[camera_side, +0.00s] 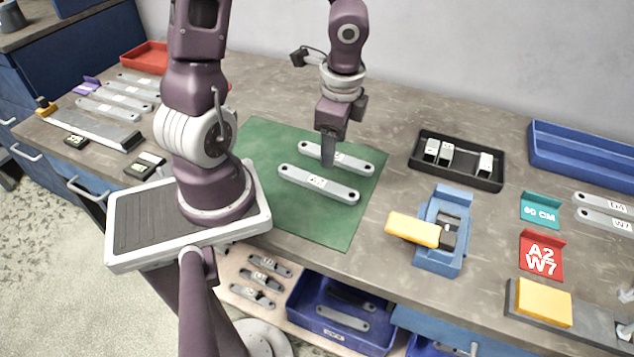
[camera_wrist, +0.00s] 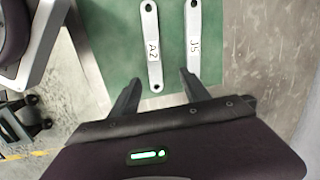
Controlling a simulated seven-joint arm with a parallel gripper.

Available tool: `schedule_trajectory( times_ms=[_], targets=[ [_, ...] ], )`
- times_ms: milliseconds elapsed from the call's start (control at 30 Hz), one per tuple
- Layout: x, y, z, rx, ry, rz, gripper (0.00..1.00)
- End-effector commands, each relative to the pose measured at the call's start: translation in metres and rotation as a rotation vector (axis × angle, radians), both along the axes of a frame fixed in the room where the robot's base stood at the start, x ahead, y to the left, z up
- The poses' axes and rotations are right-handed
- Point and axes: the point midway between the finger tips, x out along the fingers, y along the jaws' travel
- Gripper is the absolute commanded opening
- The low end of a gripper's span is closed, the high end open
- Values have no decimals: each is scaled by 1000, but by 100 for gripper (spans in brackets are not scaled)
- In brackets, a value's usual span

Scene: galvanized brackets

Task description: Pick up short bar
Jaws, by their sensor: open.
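Two flat grey bars with a hole at each end lie roughly parallel on a green mat (camera_side: 290,222). The nearer bar (camera_side: 335,190) reads A2 in the wrist view (camera_wrist: 152,28). The farther bar (camera_side: 352,163) reads J5 there (camera_wrist: 193,28). I cannot tell surely which is shorter. My gripper (camera_side: 328,162) points down over the bars, hiding part of the farther one. In the wrist view my gripper (camera_wrist: 160,80) is open and empty, with the lower end of the A2 bar appearing between its fingertips and the J5 bar beside the right finger.
A black tray (camera_side: 412,160) with small blocks stands right of the mat. A blue fixture (camera_side: 456,206) with a yellow-handled tool (camera_side: 412,229) is nearer. Label stands (camera_side: 541,211) and more bars (camera_side: 607,218) are far right. Several bars (camera_side: 118,100) lie left. The mat's front is clear.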

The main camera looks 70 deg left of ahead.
Motion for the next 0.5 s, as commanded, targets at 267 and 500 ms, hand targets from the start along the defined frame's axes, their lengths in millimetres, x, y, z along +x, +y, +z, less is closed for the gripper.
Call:
schedule_trajectory(
  times_ms=[267,500],
  targets=[
    [7,-10,-50,-159,28,-153,55],
    [10,-13,-86,-157,32,-155,55]
  ],
)
